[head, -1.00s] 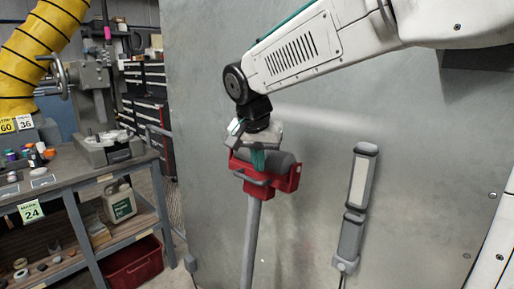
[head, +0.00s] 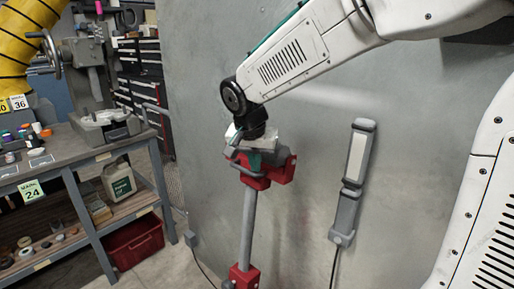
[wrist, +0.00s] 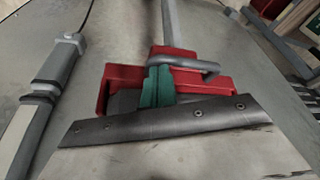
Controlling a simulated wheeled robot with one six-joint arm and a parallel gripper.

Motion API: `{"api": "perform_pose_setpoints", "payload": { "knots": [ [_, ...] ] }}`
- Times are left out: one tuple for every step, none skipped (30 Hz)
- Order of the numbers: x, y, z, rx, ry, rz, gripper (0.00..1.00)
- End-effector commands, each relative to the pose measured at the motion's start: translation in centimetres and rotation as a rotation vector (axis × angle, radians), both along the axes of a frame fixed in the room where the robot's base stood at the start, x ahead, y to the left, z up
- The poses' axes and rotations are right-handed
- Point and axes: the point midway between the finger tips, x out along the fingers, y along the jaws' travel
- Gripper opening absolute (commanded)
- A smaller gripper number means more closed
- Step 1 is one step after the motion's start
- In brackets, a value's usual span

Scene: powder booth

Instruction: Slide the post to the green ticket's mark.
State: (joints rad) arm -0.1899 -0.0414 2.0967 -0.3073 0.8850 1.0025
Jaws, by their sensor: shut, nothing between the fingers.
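The post (head: 248,222) is a grey upright rod against the booth's metal wall, with a red clamp head (head: 284,170) at its top and a red block (head: 243,277) lower down. The red head also shows in the wrist view (wrist: 215,92), with a bent grey handle (wrist: 192,64) across it. My gripper (head: 254,160), with teal fingers, is shut at the red head. In the wrist view its fingers (wrist: 157,88) overlap the head beside the handle; I cannot tell whether they touch. The green ticket (head: 32,191), reading "MARK 24", hangs on the bench's front edge.
A grey lamp-like bar (head: 352,185) with a cable is on the wall right of the post. The workbench (head: 88,155) stands at left, with a red bin (head: 132,242) below. Floor shows left of the post.

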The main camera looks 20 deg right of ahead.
Motion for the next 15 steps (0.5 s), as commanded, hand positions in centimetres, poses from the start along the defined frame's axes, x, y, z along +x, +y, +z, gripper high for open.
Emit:
{"api": "perform_pose_setpoints", "payload": {
  "knots": [
    [-0.3,0.2,-1.8,-0.002,0.012,0.001,0.0],
    [-0.4,0.3,-2.6,-0.003,0.013,0.003,0.0],
    [-0.5,0.5,-3.7,-0.002,0.013,0.001,0.0],
    [-0.5,0.6,-4.5,-0.001,0.013,0.002,0.0],
    [-0.6,0.7,-5.3,-0.002,0.014,0.002,0.0],
    [-0.7,0.8,-6.3,-0.003,0.013,0.002,0.0],
    [-0.7,1.0,-7.0,-0.001,0.013,0.001,0.0],
    [-0.8,1.1,-7.7,-0.002,0.014,0.001,0.0],
    [-0.8,1.2,-8.6,-0.003,0.012,0.002,0.0],
    [-0.9,1.3,-9.2,-0.002,0.013,0.001,0.0],
    [-0.9,1.4,-9.8,-0.002,0.013,0.001,0.0],
    [-1.0,1.5,-10.4,-0.002,0.012,0.001,0.0],
    [-1.0,1.6,-10.9,-0.002,0.01,0.002,0.0],
    [-1.0,1.6,-11.3,-0.002,0.011,0.002,0.0],
    [-1.1,1.7,-11.8,-0.001,0.011,0.001,0.0]
  ]
}}
